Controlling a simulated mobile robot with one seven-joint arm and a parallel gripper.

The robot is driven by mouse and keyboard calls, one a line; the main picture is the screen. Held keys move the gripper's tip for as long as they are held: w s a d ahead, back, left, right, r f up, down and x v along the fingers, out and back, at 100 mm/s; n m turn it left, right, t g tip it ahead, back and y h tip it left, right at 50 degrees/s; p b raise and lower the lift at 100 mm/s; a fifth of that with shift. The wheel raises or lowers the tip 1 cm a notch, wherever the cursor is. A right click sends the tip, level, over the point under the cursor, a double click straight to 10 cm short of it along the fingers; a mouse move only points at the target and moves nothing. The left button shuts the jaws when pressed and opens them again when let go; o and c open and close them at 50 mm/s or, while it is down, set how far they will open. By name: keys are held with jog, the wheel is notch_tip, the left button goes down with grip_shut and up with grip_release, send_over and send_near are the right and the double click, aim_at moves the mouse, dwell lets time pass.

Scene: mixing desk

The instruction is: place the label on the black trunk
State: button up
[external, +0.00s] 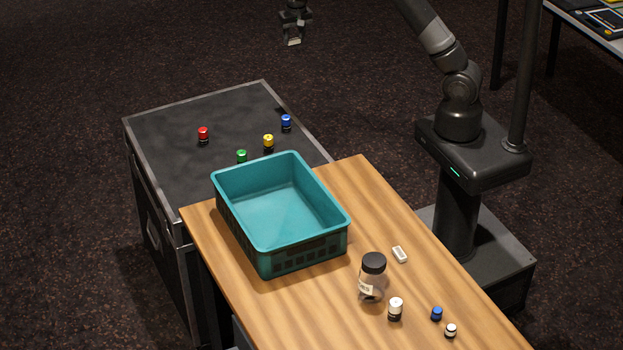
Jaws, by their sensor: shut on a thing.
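The black trunk (190,150) stands at the left, its dark top edged in grey metal. Red (203,135), green (242,156), yellow (268,143) and blue (286,123) capped small pieces stand on it. My gripper (293,36) is at the top edge of the view, in the air beyond the trunk's far edge. It is shut on a small pale piece (293,42), which looks like the label, though it is too small to read. The piece is apart from the trunk.
A teal crate (236,222) stands on the wooden desk (365,190) beside the trunk, looking empty. A clear jar with a black lid (373,280), a white block (400,254) and several small capped pieces are on the desk. The trunk top's left side is clear.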

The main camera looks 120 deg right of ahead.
notch_tip(320, 180, down, 14)
jog(key=f, duration=0.1)
send_over(267, 116)
jog(key=f, duration=0.6)
jog(key=shift+s, duration=0.35)
jog(key=shift+w+a+f, duration=0.1)
jog(key=shift+w+f, duration=0.2)
jog(key=shift+f, duration=1.95)
jog(key=o, duration=0.9)
jog(key=shift+f, duration=0.15)
jog(key=shift+o, duration=0.2)
